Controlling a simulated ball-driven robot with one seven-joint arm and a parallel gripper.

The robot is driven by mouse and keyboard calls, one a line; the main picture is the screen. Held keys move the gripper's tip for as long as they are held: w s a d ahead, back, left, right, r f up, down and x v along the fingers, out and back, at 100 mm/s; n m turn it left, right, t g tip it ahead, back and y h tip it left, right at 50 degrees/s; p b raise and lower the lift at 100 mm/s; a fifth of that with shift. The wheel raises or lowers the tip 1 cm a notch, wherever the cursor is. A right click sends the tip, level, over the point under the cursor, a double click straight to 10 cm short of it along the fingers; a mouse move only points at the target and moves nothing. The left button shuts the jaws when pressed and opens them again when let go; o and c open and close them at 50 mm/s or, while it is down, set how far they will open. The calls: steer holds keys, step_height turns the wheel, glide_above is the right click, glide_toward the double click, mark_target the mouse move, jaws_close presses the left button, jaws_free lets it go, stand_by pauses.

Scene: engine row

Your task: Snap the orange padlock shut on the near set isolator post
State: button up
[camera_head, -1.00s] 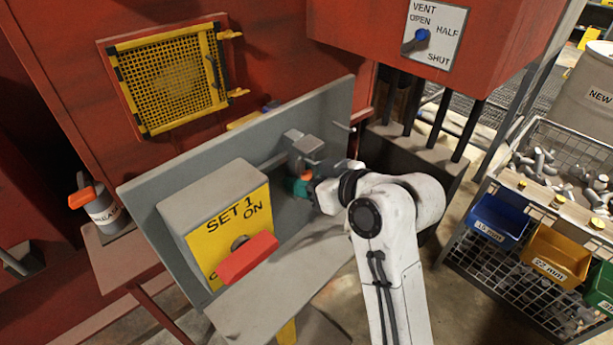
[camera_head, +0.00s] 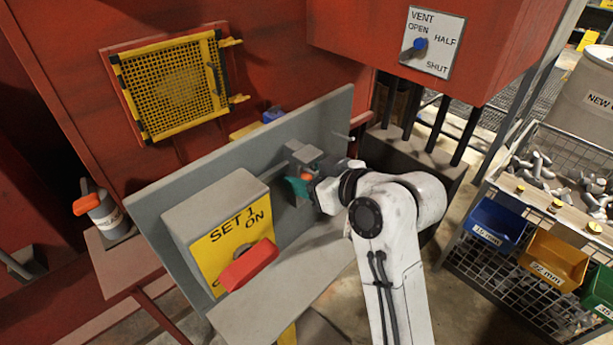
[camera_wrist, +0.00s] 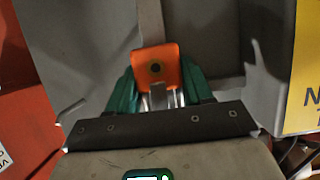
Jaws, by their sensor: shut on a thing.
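The orange padlock (camera_wrist: 157,68) is between the green fingertips of my gripper (camera_wrist: 158,92) in the wrist view, with its orange body toward the grey panel and metal bars showing below it. In the head view my gripper (camera_head: 303,183) is in front of the grey panel, and only a small orange patch of the padlock (camera_head: 307,176) shows. A grey block (camera_head: 303,151) stands on the panel close to the gripper. I cannot tell whether the padlock touches it. The isolator post is not clearly visible.
Left of the gripper is the SET 1 isolator box (camera_head: 222,228) with a red handle (camera_head: 248,265). A grey shelf (camera_head: 270,300) juts out below. A hook or peg (camera_wrist: 70,108) shows at left in the wrist view. Bins (camera_head: 555,258) stand at right.

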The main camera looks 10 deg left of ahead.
steer(key=shift+f, duration=0.1)
stand_by(0.3)
steer(key=shift+f, duration=0.25)
steer(key=o, duration=1.2)
steer(key=shift+d+b, duration=0.1)
steer(key=shift+b, duration=0.2)
steer(key=b+v, duration=0.2)
steer(key=v, duration=0.8)
steer(key=shift+s+d+r, duration=0.15)
steer(key=shift+s+d, duration=0.05)
